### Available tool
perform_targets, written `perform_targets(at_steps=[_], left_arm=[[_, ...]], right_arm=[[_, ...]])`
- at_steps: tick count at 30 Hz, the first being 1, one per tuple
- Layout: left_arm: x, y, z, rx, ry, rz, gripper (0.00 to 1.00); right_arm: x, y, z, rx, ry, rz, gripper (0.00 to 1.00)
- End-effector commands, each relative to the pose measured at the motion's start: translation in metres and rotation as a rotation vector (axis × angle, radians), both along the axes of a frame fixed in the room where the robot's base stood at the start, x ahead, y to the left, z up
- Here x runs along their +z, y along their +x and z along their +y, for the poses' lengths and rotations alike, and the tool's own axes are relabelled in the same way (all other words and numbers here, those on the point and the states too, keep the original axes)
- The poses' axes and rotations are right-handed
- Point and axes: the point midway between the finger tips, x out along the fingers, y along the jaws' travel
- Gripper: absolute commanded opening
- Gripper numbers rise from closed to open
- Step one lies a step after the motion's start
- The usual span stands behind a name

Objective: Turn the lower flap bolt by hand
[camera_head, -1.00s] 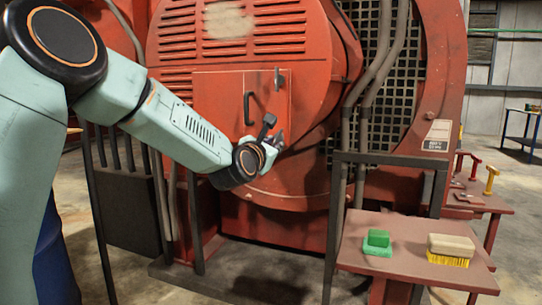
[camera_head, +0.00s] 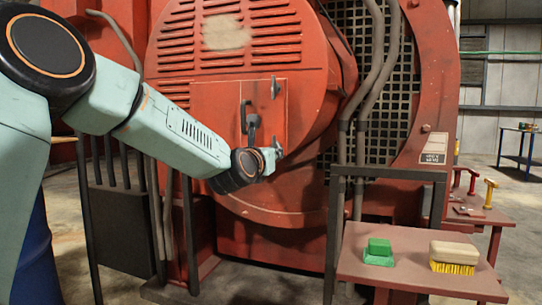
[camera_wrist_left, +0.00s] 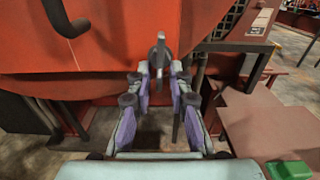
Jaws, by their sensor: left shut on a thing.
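The red flap (camera_head: 215,105) is on the front of the round red engine housing and looks closed. It has a black handle (camera_head: 244,115), which also shows in the wrist view (camera_wrist_left: 66,20). The upper flap bolt (camera_head: 275,87) is a grey lever on the flap's right edge, standing upright. The lower flap bolt (camera_wrist_left: 161,48) is grey and upright in the wrist view, between my fingertips. In the head view my left gripper (camera_head: 277,149) is at the flap's lower right and mostly hides this bolt. The left gripper is shut on it. My right gripper is not in view.
A red side table (camera_head: 400,282) at the front right carries a green block (camera_head: 379,253) and a yellow-bristled brush (camera_head: 454,257). A dark frame post (camera_head: 334,230) and grey pipes (camera_head: 380,60) stand right of the flap. A blue drum (camera_head: 38,250) is at the lower left.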

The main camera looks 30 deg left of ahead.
Motion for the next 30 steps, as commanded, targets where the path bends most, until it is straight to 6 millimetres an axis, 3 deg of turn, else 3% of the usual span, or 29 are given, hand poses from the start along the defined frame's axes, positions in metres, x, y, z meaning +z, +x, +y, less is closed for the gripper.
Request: perform_targets(at_steps=[7, 8, 11, 22, 30], left_arm=[[0.004, 0.001, 0.001, 0.003, 0.003, -0.008, 0.0], [0.004, 0.001, 0.001, 0.003, 0.004, -0.008, 0.2], [0.003, 0.0, 0.001, 0.002, 0.004, -0.006, 0.28], [0.001, -0.003, 0.0, 0.001, 0.002, -0.003, 0.29], [0.001, -0.037, -0.008, 0.0, -0.002, -0.004, 0.29]], right_arm=[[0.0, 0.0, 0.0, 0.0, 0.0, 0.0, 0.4], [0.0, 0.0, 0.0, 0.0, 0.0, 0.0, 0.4], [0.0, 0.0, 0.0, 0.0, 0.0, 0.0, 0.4], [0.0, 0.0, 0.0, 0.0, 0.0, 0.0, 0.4], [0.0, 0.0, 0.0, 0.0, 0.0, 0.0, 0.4]])
